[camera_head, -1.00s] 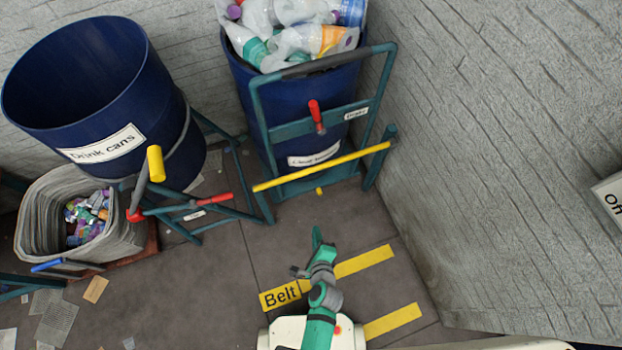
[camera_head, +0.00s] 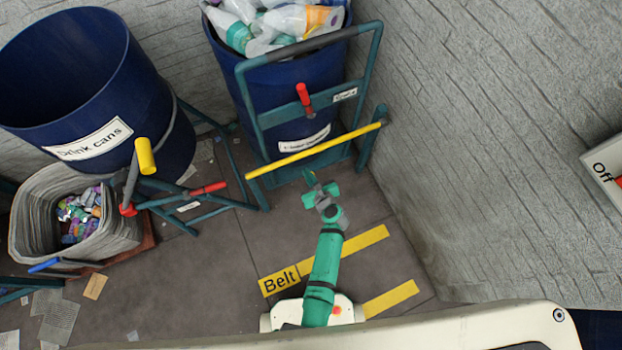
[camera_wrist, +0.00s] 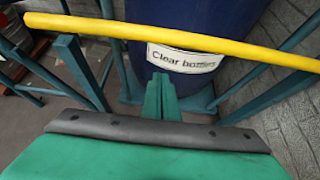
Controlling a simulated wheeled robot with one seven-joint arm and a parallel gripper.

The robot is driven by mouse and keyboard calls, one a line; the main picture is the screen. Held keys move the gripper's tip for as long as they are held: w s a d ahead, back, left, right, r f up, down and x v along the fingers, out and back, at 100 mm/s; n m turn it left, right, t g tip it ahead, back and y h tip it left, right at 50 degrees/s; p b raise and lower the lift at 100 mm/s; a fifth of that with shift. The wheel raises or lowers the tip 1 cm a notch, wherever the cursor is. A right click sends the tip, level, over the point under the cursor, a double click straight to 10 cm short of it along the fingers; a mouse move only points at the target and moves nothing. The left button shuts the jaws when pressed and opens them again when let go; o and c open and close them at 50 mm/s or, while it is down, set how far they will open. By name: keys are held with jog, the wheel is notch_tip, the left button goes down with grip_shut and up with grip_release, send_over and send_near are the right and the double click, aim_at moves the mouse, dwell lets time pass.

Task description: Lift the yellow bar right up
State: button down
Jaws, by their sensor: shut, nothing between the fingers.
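The long yellow bar (camera_head: 314,151) lies across the front of the teal frame around the clear-bottles drum. It slopes up to the right in the head view. In the wrist view the yellow bar (camera_wrist: 170,34) crosses the top of the picture, beyond the fingers. My gripper (camera_head: 309,176) is just in front of the bar, near its middle, and apart from it. In the wrist view its green fingers (camera_wrist: 162,90) are together with nothing between them.
The blue clear-bottles drum (camera_head: 285,105) stands behind the bar, full of bottles. A red-handled lever (camera_head: 304,95) is on its frame. To the left are the drink-cans drum (camera_head: 75,85) and a yellow-handled lever (camera_head: 145,156). A grey wall (camera_head: 480,150) closes the right side.

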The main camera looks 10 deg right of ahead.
aim_at(318, 149)
jog(key=shift+w+a+r, duration=0.2)
jog(key=shift+w+r, duration=0.1)
jog(key=shift+w, duration=0.4)
jog(key=shift+w+a+r, duration=0.25)
jog(key=shift+w+r, duration=0.1)
jog(key=shift+w, duration=0.3)
jog(key=shift+w+a+r, duration=0.2)
jog(key=shift+w+r, duration=0.1)
jog(key=shift+w, duration=0.4)
jog(key=shift+r, duration=0.1)
